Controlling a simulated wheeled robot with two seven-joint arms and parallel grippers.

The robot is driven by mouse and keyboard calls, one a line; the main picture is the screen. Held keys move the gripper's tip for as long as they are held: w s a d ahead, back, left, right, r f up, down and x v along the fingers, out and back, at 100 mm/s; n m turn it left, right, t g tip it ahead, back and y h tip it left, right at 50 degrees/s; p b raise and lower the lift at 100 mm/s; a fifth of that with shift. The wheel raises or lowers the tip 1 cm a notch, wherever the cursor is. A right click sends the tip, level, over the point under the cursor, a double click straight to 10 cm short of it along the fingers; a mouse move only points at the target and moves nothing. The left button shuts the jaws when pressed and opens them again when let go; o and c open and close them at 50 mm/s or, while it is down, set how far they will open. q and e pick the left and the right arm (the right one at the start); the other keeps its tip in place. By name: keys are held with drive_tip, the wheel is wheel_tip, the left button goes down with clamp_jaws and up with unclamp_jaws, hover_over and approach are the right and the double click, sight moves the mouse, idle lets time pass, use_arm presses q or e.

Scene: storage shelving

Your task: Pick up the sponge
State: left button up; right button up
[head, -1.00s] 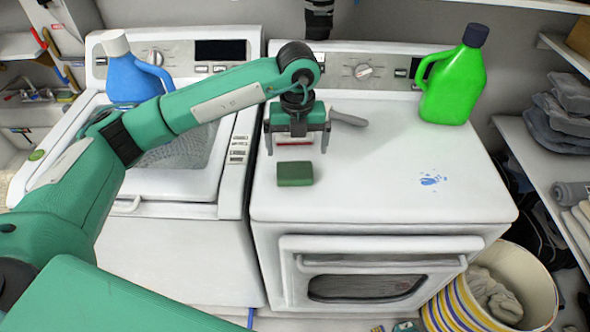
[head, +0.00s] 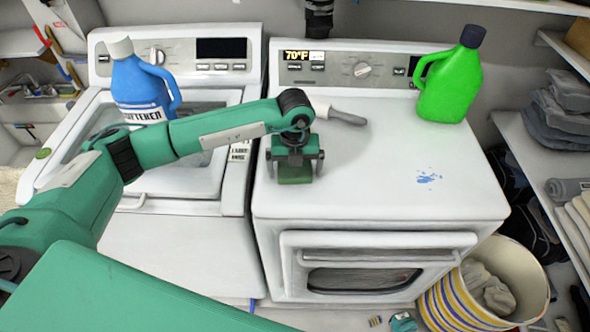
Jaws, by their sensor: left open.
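The green sponge (head: 295,180) lies on the white top of the dryer (head: 400,175), near its left side. My left gripper (head: 295,172) points down over the sponge, with its two fingers apart on the left and right of it. The gripper hides the upper part of the sponge. I cannot tell whether the fingers touch it. My right gripper is not in view.
A grey-handled tool (head: 345,117) lies behind my gripper. A green jug (head: 452,85) stands at the back right and a blue softener bottle (head: 138,85) on the washer. A blue stain (head: 428,177) marks the dryer top, whose right half is mostly clear.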

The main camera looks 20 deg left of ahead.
sight(295, 168)
use_arm(q)
drive_tip(key=c, duration=0.7)
drive_tip(key=shift+c, duration=0.9)
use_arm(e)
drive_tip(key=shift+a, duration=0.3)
use_arm(q)
drive_tip(key=shift+r, duration=0.1)
wheel_tip(295, 168, up, 20)
drive_tip(key=b, duration=0.5)
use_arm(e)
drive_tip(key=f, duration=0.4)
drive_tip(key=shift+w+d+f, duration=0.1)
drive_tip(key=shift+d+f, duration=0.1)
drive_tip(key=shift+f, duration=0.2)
use_arm(q)
drive_tip(key=shift+o, duration=0.6)
drive_tip(key=shift+c, duration=0.4)
